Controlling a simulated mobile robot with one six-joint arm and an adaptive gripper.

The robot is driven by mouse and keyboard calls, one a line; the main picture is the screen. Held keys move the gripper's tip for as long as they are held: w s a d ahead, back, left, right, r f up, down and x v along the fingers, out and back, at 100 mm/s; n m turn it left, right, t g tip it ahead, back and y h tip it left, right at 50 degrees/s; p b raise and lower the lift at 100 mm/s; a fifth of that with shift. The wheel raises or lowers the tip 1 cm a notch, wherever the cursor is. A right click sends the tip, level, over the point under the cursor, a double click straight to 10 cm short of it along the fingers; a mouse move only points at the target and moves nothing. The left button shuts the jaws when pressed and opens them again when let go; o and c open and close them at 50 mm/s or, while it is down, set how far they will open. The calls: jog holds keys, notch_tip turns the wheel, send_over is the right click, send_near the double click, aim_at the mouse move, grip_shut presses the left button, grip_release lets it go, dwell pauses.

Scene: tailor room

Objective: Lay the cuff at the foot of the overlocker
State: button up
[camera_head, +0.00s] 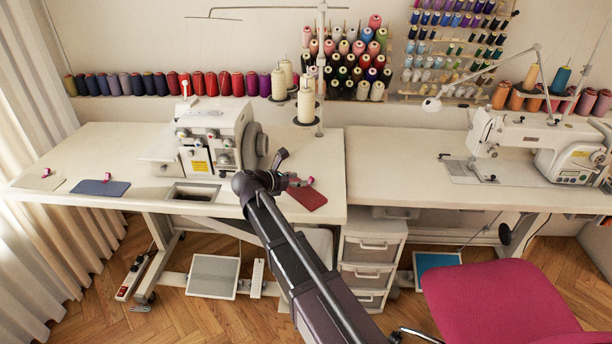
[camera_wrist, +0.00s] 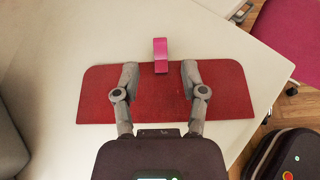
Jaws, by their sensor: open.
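A dark red cloth piece (camera_head: 307,197) with a pink clip (camera_head: 310,181) lies flat on the right part of the left table. In the wrist view the red piece (camera_wrist: 160,98) spreads beneath my gripper (camera_wrist: 160,70), with its pink clip (camera_wrist: 160,54) at the far edge. My gripper (camera_head: 294,181) is open, its fingers on either side of the clip; contact is unclear. The white overlocker (camera_head: 213,140) stands to the left of my gripper. A blue piece (camera_head: 100,188) and a cream piece (camera_head: 38,180), each with a pink clip, lie at the table's left end.
The left table (camera_head: 140,200) has an inset dark opening (camera_head: 194,194) before the overlocker. A thread stand (camera_head: 320,90) rises behind. A second sewing machine (camera_head: 540,140) stands on the right table. A pink chair (camera_head: 500,300) and a drawer unit (camera_head: 370,255) are at right.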

aim_at(298, 191)
jog(key=shift+p+v, duration=0.95)
jog(key=shift+v, duration=2.15)
